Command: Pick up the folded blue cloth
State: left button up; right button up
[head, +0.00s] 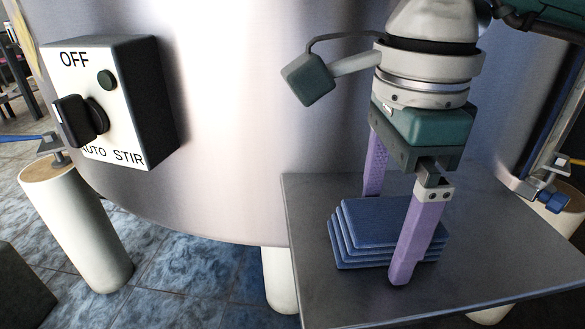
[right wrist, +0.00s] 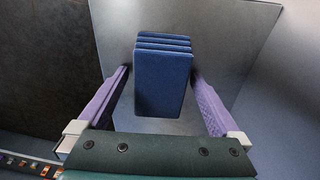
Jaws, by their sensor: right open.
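The folded blue cloth (head: 375,230) is a neat stack of several layers lying flat on a grey metal shelf (head: 310,265) in the head view. My right gripper (head: 388,235) points down over it with its purple fingers open, one on the near side of the cloth and one on the far side. In the right wrist view the cloth (right wrist: 162,80) sits between the two fingers of the gripper (right wrist: 160,90), with a gap showing on each side. My left gripper is not in view.
A large shiny tank (head: 230,120) stands right behind the shelf. A switch box (head: 110,100) marked OFF and AUTO STIR is fixed to it at the left. White tank legs (head: 85,235) stand on the blue tiled floor. The shelf's front is clear.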

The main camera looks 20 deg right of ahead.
jog(key=shift+c, duration=0.2)
jog(key=c, duration=1.2)
jog(key=shift+c, duration=0.2)
jog(key=shift+r, duration=0.1)
